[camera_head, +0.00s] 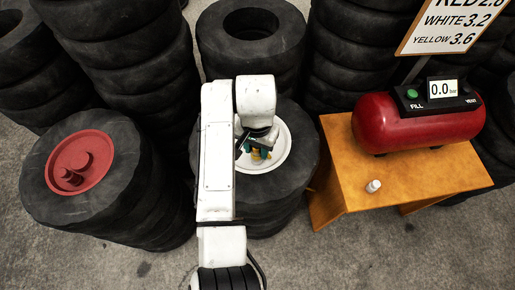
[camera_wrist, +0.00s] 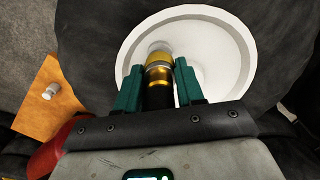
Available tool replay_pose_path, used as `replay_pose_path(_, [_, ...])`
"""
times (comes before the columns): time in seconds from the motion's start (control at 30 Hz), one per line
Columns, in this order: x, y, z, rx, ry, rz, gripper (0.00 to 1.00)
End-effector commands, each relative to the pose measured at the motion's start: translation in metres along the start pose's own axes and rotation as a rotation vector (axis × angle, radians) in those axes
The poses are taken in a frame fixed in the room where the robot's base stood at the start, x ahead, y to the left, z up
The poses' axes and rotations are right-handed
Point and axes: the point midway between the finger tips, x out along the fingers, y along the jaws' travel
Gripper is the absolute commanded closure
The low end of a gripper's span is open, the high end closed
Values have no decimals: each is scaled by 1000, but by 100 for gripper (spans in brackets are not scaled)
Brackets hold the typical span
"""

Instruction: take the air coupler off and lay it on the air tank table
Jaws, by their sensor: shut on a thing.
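The air coupler (camera_wrist: 159,72), a brass and black cylinder with a pale silver tip, sits between the teal fingers of my gripper (camera_wrist: 160,82) in the wrist view. The gripper is shut on it. In the head view my gripper (camera_head: 258,154) is over the white wheel rim (camera_head: 284,150) of the middle tire stack, and a bit of the yellow coupler shows there. I cannot tell whether the coupler touches a valve. The wooden air tank table (camera_head: 340,150) stands to the right; its corner shows at left in the wrist view (camera_wrist: 42,115).
A red air tank (camera_head: 410,122) with a 0.0 bar display (camera_head: 442,89) stands on the table. A small pale cap (camera_head: 373,186) sits near the table's front edge, with bare wood around it. A red-rimmed tire stack (camera_head: 85,160) is at left; more stacks stand behind.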

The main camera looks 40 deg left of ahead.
Motion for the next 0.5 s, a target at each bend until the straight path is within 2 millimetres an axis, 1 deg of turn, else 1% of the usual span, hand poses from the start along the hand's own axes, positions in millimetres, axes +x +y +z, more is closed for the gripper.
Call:
replay_pose_path(0.03, [-5,0,0,0,1,0,100])
replay_pose_path(0.5, [-22,0,0,0,1,1,100])
